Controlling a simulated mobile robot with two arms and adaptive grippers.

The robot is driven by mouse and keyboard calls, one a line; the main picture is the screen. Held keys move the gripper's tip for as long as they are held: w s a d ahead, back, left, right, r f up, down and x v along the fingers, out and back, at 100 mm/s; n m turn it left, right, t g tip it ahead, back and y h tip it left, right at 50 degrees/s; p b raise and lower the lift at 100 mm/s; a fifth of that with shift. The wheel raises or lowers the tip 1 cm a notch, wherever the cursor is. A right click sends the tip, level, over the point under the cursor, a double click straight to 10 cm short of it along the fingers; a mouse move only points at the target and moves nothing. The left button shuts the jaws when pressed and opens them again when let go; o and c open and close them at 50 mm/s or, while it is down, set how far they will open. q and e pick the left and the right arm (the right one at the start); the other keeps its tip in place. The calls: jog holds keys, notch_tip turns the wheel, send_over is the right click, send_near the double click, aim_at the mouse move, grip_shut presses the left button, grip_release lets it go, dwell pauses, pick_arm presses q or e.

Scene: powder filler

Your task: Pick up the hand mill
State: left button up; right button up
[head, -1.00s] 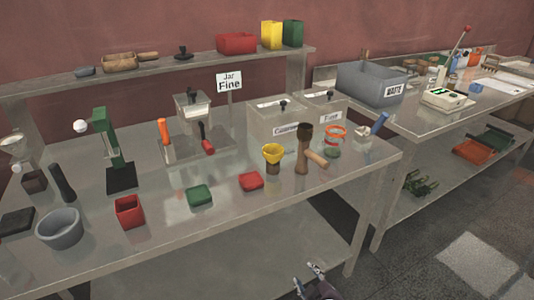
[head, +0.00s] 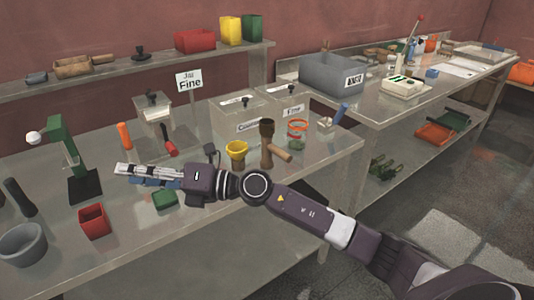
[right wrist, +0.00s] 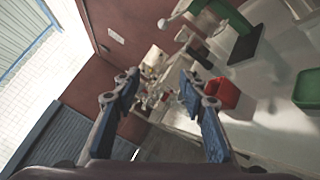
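I cannot tell for certain which item is the hand mill. A tall brown wooden piece (head: 267,143) with a dark cup top and a side handle stands upright toward the right end of the front table. A small pale device (right wrist: 153,62) shows beyond my fingers in the right wrist view, too small to make out. My right gripper (head: 148,175) reaches leftward above the table, left of the brown piece. Its fingers are apart with nothing between them in the right wrist view (right wrist: 155,95). My left gripper is not in view.
A red bin (head: 93,221), a green tray (head: 165,199) and a green stand (head: 66,150) are around my right gripper. A yellow-topped cup (head: 236,152) stands close behind my forearm. A grey bowl (head: 22,244) is at the near left.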

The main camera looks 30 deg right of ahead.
jog(key=w+d+f+n+g+h, duration=0.3)
jog(key=d+f+n+h, duration=0.1)
jog(key=d+f, duration=0.15)
jog(key=m+g+h, duration=0.1)
jog(key=g+h, duration=0.2)
jog(key=h, duration=1)
send_over(279, 150)
jog(key=s, duration=0.2)
jog(key=shift+f, duration=0.3)
jog(key=p+x, duration=0.1)
jog(key=x, duration=0.1)
jog(key=p+x, duration=0.1)
jog(key=x, duration=0.4)
jog(key=shift+s+a+f+p, duration=0.15)
jog(key=shift+a+p, duration=0.1)
jog(key=shift+p, duration=0.15)
jog(key=shift+f, duration=0.25)
jog(key=shift+c, duration=0.7)
